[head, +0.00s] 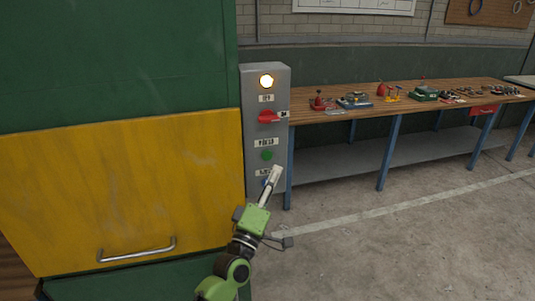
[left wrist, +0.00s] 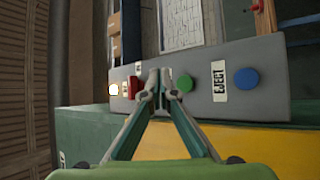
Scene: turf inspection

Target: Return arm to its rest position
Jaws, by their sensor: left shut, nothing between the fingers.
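My left gripper (head: 276,170) is shut and empty, in front of the lower part of a grey control box (head: 280,90) in the head view. In the left wrist view its closed fingertips (left wrist: 160,76) appear over the box between the red switch (left wrist: 134,87) and the green button (left wrist: 184,83); I cannot tell whether they touch it. The box carries a lit lamp (head: 266,81), a red switch (head: 267,117), a green button (head: 267,155) and a blue button, partly hidden by the gripper in the head view but clear in the wrist view (left wrist: 246,78). My right gripper is not in view.
A green cabinet with a yellow door (head: 120,185) and metal handle (head: 137,250) stands left of the box. A wooden workbench (head: 340,112) with several tools and parts is behind, on the right. The concrete floor (head: 420,245) at the right front is clear.

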